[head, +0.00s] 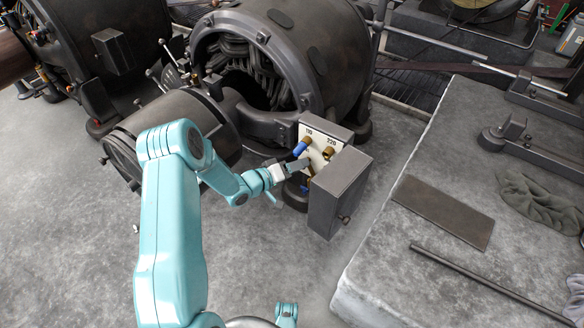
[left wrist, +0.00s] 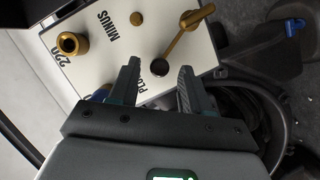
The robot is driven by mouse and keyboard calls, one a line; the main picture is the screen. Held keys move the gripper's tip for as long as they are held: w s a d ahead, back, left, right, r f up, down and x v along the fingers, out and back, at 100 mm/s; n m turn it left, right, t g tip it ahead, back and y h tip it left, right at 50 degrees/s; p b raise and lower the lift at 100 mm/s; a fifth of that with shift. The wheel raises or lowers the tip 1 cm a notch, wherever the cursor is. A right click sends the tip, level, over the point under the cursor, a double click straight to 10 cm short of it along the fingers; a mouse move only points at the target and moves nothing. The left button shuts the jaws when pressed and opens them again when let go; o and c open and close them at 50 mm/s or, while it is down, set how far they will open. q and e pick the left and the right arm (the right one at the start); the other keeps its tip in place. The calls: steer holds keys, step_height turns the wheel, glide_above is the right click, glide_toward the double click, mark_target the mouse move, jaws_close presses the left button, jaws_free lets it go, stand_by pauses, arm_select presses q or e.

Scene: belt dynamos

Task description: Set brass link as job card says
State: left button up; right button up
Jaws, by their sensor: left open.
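In the head view a white terminal panel (head: 318,133), marked 110 and 220, is on the front of the large dynamo. The left wrist view shows it close up (left wrist: 135,22), with 220, MINUS and a partly hidden label. A brass link (left wrist: 185,38) slants from a brass post near the panel's edge to a dark round spot. A separate brass post (left wrist: 70,44) stands by 220; a brass post shows under 220 in the head view (head: 328,153). My left gripper (left wrist: 158,68) is open, its fingers either side of the dark spot; contact is unclear.
A grey open box cover (head: 333,195) is just right of the panel. A blue-ended part (head: 301,147) projects under 110. A stone slab (head: 400,265) at right carries a dark plate (head: 443,211), a rod (head: 490,282) and a cloth (head: 541,203). No job card is readable.

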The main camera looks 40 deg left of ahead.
arm_select(q)
steer(key=p+v, duration=0.5)
steer(key=v, duration=1.1)
steer(key=shift+s, duration=0.2)
steer(key=shift+a, duration=0.1)
